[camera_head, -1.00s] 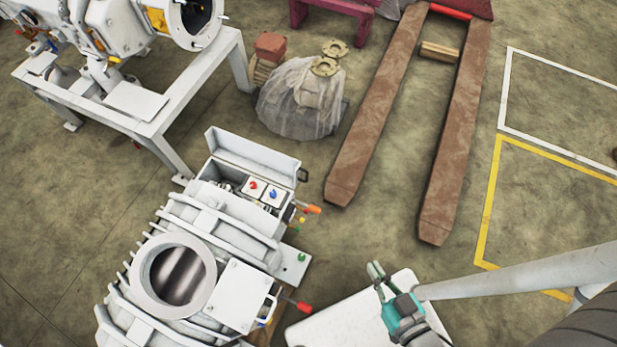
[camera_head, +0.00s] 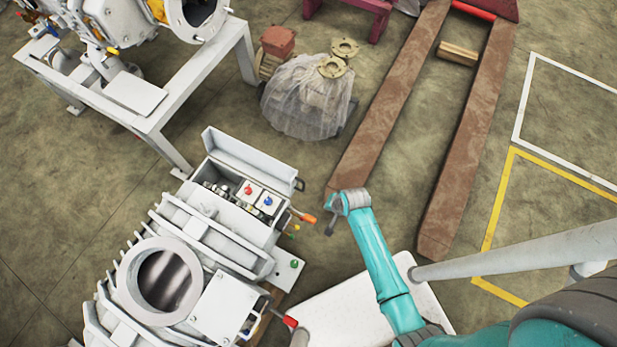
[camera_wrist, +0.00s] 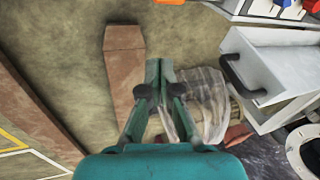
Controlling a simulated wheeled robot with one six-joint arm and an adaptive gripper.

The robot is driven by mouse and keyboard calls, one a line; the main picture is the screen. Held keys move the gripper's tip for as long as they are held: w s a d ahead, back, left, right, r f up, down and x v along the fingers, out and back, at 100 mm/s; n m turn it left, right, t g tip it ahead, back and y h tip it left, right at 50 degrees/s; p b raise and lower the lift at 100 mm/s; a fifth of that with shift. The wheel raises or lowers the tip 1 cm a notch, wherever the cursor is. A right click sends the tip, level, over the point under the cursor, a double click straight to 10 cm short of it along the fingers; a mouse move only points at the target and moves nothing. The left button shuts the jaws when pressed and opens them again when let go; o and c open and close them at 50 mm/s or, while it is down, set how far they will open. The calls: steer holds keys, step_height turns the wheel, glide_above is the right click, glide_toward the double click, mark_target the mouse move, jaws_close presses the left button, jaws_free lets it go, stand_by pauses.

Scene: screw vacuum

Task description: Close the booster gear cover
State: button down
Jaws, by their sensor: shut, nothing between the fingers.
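The booster gear cover (camera_head: 250,158) is a light grey lid standing open at the back of the gear box on the pump. Its black handle (camera_head: 300,184) is at the right end. In the wrist view the cover (camera_wrist: 275,75) is at the right, with the handle (camera_wrist: 238,80) facing the fingers. My gripper (camera_wrist: 158,85) is shut and empty, left of the handle and apart from it. In the head view my gripper (camera_head: 333,208) is small, partly hidden by my wrist, right of and slightly below the handle.
The open box holds red and blue knobs (camera_head: 258,196). An orange-tipped lever (camera_head: 307,218) sticks out between box and gripper. A wrapped part (camera_head: 308,103) stands behind, and brown pallet forks (camera_head: 455,160) lie to the right. Floor beside the cover is clear.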

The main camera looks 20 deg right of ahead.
steer(key=w+d+r+m+g+y, duration=0.1)
steer(key=w+d+r+m+g, duration=0.2)
steer(key=w, duration=0.5)
steer(key=w+d+r+m+g+y, duration=0.1)
steer(key=w+d+r+g+y, duration=0.15)
steer(key=w+r, duration=0.45)
steer(key=s+a+f, duration=0.2)
steer(key=a+f, duration=0.5)
steer(key=f, duration=0.2)
steer(key=shift+s+a+f+h, duration=0.2)
steer(key=shift+s+a+h, duration=0.15)
steer(key=shift+a, duration=0.05)
